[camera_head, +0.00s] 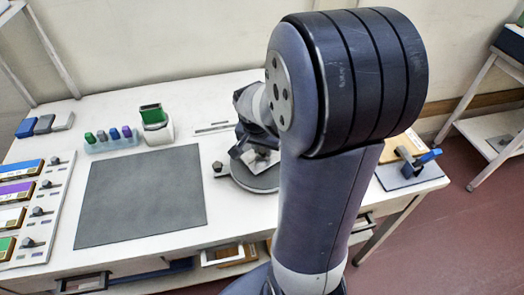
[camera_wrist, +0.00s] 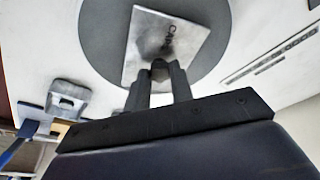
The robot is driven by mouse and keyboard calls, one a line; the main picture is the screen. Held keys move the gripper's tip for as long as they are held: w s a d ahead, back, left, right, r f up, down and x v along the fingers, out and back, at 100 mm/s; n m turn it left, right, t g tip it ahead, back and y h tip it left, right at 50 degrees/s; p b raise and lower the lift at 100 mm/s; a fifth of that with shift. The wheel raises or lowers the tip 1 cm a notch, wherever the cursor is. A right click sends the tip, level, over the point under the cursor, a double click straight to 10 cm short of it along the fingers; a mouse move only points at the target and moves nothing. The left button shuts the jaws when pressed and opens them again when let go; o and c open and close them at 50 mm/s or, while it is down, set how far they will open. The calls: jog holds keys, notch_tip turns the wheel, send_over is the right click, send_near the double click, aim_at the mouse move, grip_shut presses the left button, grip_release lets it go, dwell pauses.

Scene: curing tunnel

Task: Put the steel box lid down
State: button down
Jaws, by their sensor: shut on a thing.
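The steel box lid (camera_wrist: 190,42) is a pale metal plate with dark lettering and a dark knob (camera_wrist: 159,70). My gripper (camera_wrist: 159,78) is shut on that knob. The lid overlaps a round grey disc (camera_wrist: 98,38) in the wrist view. In the head view the lid (camera_head: 262,156) shows over the disc (camera_head: 262,184), tilted-looking and partly hidden by my arm. Whether the lid touches the disc, I cannot tell. My fingertips are hidden in the head view.
A large dark mat (camera_head: 140,200) lies clear left of the disc. A green-topped white container (camera_head: 154,122) and a rack of coloured pieces (camera_head: 110,142) stand behind it. A small knobbed object (camera_head: 219,169) is close left of the disc. A blue-handled clamp (camera_head: 418,160) stands right.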

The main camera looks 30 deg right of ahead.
aim_at(259, 165)
jog(key=shift+f, duration=0.65)
jog(key=shift+f, duration=0.1)
jog(key=c, duration=1.2)
grip_release()
jog(key=shift+c, duration=0.2)
jog(key=shift+r, duration=0.45)
jog(key=v, duration=1.1)
jog(key=shift+r, duration=0.15)
jog(key=shift+s, duration=0.1)
